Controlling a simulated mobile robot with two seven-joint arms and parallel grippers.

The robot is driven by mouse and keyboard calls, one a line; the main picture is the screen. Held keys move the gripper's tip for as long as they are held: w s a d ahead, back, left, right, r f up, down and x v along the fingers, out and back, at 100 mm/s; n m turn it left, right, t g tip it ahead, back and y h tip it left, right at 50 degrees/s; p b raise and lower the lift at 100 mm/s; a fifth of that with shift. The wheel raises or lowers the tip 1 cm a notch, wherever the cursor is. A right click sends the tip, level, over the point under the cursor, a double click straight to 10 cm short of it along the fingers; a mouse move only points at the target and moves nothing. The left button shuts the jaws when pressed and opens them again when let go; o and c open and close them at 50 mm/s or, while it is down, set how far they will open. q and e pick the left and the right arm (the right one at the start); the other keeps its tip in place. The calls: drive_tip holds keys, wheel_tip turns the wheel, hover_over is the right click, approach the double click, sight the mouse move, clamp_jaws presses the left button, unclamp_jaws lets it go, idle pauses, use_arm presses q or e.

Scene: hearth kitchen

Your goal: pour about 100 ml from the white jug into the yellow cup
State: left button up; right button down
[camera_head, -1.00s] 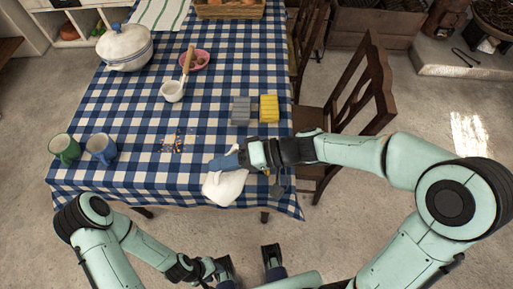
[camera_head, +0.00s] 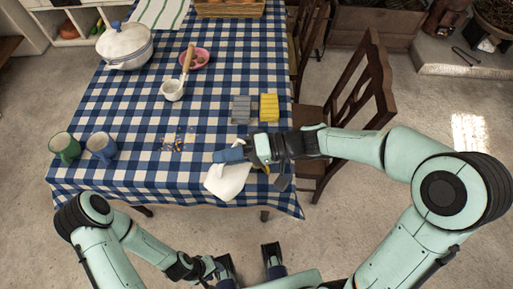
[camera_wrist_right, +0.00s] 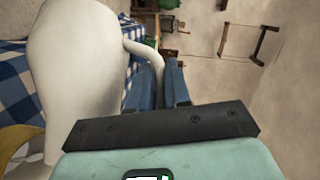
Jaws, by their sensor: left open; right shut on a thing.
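The white jug (camera_head: 228,181) is held by my right gripper (camera_head: 232,156) at the table's near edge. In the right wrist view the jug (camera_wrist_right: 85,65) fills the left side, and its handle passes between the blue fingers of my right gripper (camera_wrist_right: 162,85). Its spout and contents are hidden, and I cannot tell its exact tilt. A curved yellow piece, apparently the yellow cup (camera_wrist_right: 14,145), shows beside the jug at the lower left. In the head view I cannot make the cup out clearly. My left gripper (camera_head: 248,262) is open and empty, below the table's near edge.
A green mug (camera_head: 64,148) and a blue mug (camera_head: 101,147) stand at the left. A grey sponge (camera_head: 241,108) and a yellow sponge (camera_head: 268,107) lie beyond my right gripper. Small crumbs (camera_head: 178,140) lie mid-table. A wooden chair (camera_head: 352,95) stands at the right.

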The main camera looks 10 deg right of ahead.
drive_tip(key=shift+w+d+r+m+y, duration=0.55)
drive_tip(key=shift+w+d+y, duration=0.15)
drive_tip(key=shift+d, duration=0.15)
idle(1.1)
